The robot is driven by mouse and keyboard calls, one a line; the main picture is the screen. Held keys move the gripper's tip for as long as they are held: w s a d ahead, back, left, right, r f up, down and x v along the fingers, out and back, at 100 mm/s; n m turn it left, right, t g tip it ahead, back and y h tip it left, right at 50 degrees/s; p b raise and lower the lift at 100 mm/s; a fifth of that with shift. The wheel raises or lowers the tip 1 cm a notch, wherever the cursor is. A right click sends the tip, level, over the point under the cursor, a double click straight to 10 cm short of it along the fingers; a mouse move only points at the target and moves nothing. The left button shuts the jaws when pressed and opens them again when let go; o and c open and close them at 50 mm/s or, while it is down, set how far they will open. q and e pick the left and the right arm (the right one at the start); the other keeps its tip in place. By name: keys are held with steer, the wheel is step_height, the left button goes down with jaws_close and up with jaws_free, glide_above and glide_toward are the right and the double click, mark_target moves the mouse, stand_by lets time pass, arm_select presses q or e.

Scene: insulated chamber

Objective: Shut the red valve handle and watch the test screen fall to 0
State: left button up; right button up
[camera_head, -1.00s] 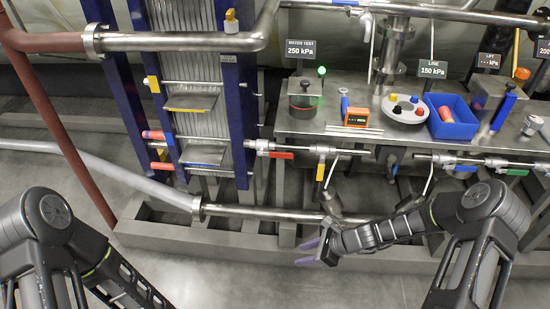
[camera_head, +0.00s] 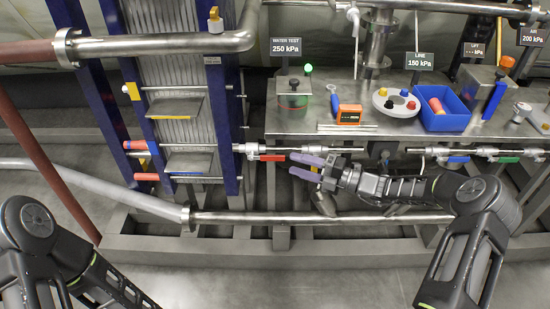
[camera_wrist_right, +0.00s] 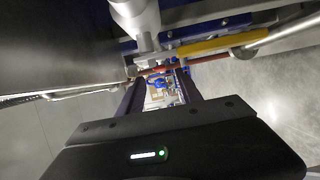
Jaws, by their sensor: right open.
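The red valve handle (camera_head: 272,158) lies level along the pipe below the bench front in the head view. The water test screen (camera_head: 299,46) above the bench reads 250 kPa. My right gripper (camera_head: 295,166) is open and empty, its purple fingers pointing left, just right of the red handle and apart from it. In the right wrist view, my two dark fingers (camera_wrist_right: 160,92) stand apart, with a yellow handle (camera_wrist_right: 215,45) above them to the right. A thin red part shows beyond the fingers, too small to name surely. My left gripper is out of view.
The bench (camera_head: 400,127) holds an orange meter (camera_head: 348,114), a round white tray (camera_head: 381,103) and a blue bin (camera_head: 461,121). A blue handle (camera_head: 458,159) and a green handle (camera_head: 505,159) sit further right. A thick pipe (camera_head: 250,217) runs below my right gripper.

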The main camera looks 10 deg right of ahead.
mark_target(278, 159)
steer(key=x, duration=0.7)
steer(key=shift+w+a, duration=0.2)
steer(key=shift+a, duration=0.1)
jaws_close()
steer(key=shift+b, duration=0.3)
stand_by(0.9)
